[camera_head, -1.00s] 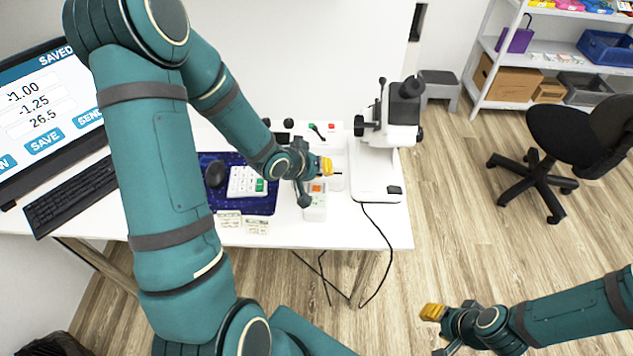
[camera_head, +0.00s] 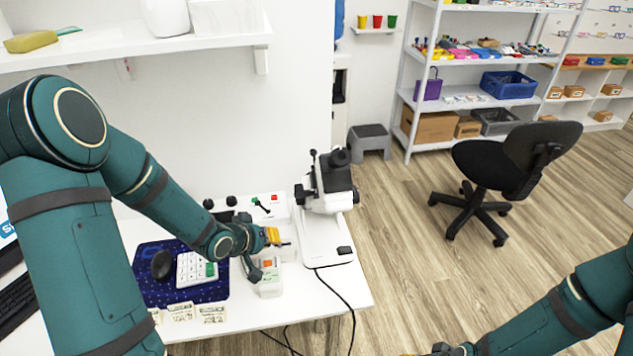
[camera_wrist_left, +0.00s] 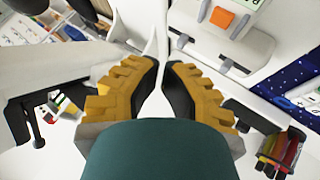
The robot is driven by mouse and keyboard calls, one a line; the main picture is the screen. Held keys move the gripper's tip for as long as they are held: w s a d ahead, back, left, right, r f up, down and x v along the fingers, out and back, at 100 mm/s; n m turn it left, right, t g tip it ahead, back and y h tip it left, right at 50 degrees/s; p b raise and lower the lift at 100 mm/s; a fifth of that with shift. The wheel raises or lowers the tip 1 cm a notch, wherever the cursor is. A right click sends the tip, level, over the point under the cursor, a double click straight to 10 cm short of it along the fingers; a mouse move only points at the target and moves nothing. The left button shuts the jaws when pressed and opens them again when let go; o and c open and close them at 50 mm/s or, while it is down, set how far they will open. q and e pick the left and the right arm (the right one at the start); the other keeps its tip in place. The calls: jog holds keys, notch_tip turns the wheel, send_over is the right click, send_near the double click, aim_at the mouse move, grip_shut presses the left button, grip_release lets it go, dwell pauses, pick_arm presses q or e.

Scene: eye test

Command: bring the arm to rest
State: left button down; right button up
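My left arm reaches over the white table (camera_head: 345,290) in the head view. My left gripper (camera_head: 273,237), with yellow fingers, is by a small white device with an orange screen (camera_head: 268,264). In the left wrist view its two fingers (camera_wrist_left: 161,65) come together at the tips with nothing seen between them. The device's orange square (camera_wrist_left: 222,18) shows past the fingertips there. I cannot tell whether the gripper touches anything. My right arm comes in from the lower right. Its gripper (camera_head: 410,354) is almost wholly cut off by the bottom edge, so its fingers are hidden.
A microscope (camera_head: 326,190) stands right of the left gripper, its cable hanging off the table. A calculator (camera_head: 196,268) and black mouse (camera_head: 162,264) lie on a blue mat (camera_head: 150,292). A wall shelf (camera_head: 130,45) hangs above. A chair (camera_head: 500,165) stands on open floor.

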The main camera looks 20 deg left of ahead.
pick_arm(q)
jog(key=s+d+f+g, duration=0.1)
jog(key=d+f, duration=0.1)
jog(key=d, duration=0.1)
jog(key=s+d+f+m, duration=0.1)
jog(key=d+f, duration=0.1)
jog(key=d, duration=0.1)
jog(key=s+d+f+g+h, duration=0.1)
jog(key=d+f, duration=0.2)
jog(key=shift+s+d+g, duration=0.3)
jog(key=shift+s+d, duration=0.05)
jog(key=shift+d, duration=0.05)
jog(key=s+d+f+g, duration=0.1)
jog(key=s+d, duration=0.1)
jog(key=s+d+f+m, duration=0.1)
jog(key=d+f, duration=0.1)
jog(key=s+d+f+g, duration=0.1)
jog(key=s+d, duration=0.1)
jog(key=shift+s+d+f+m+g, duration=0.2)
jog(key=shift+s+d+m+g, duration=0.1)
jog(key=shift+m, duration=0.1)
jog(key=s+d+f+m+g, duration=0.1)
jog(key=s+d+f+g, duration=0.1)
jog(key=s, duration=0.3)
jog(key=shift+s+d+f, duration=0.2)
jog(key=shift+s+d, duration=0.05)
jog(key=shift+d, duration=0.6)
pick_arm(e)
jog(key=shift+s+a, duration=0.1)
jog(key=shift+s, duration=0.45)
